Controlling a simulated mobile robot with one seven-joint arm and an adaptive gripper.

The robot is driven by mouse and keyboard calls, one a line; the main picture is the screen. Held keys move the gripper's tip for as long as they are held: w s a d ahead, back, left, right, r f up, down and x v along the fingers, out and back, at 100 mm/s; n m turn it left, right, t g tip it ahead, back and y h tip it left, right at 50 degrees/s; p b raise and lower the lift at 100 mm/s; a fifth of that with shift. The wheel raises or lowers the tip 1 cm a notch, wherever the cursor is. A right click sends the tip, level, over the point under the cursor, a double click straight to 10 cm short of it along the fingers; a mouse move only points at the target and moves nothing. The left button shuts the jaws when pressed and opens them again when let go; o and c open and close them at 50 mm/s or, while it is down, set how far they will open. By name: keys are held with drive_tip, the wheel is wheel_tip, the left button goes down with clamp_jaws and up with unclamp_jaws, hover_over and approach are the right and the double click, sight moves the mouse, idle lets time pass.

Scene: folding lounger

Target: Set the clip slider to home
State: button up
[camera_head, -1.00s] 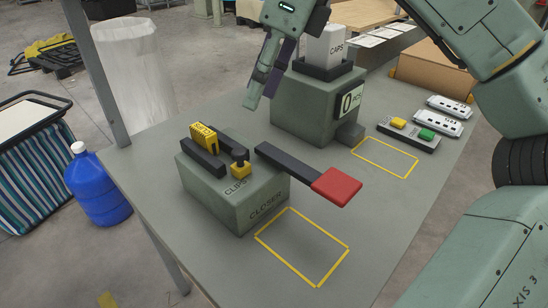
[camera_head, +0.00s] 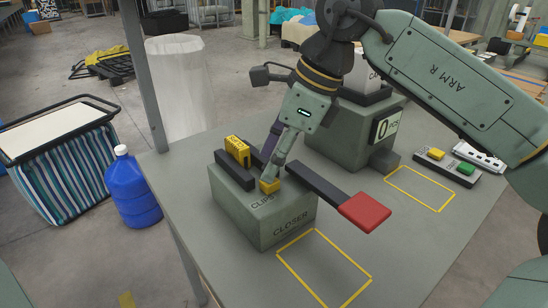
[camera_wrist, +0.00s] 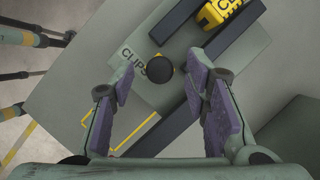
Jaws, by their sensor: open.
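The clip slider (camera_head: 270,187) is a small yellow block by the CLIPS lettering on top of the green CLOSER box (camera_head: 285,230). Its round black knob (camera_wrist: 160,70) shows in the wrist view, while my fingers hide it in the head view. My gripper (camera_head: 278,163) is open above the slider, pointing down at it. In the wrist view, the knob lies between the two purple-padded fingertips, with a gap on each side. A yellow lettered clip block (camera_head: 237,151) sits between dark rails (camera_head: 234,171) behind the slider.
A dark lever with a red handle (camera_head: 365,212) reaches out to the right of the slider. A second green box with a counter (camera_head: 386,127) stands behind. A tray with yellow and green buttons (camera_head: 446,162) is at right. A yellow floor outline (camera_head: 324,268) on the table is empty.

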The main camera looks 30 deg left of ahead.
drive_tip(key=shift+a+f, duration=0.1)
drive_tip(key=shift+f, duration=0.2)
drive_tip(key=shift+c, duration=0.4)
clamp_jaws()
drive_tip(key=shift+a, duration=0.1)
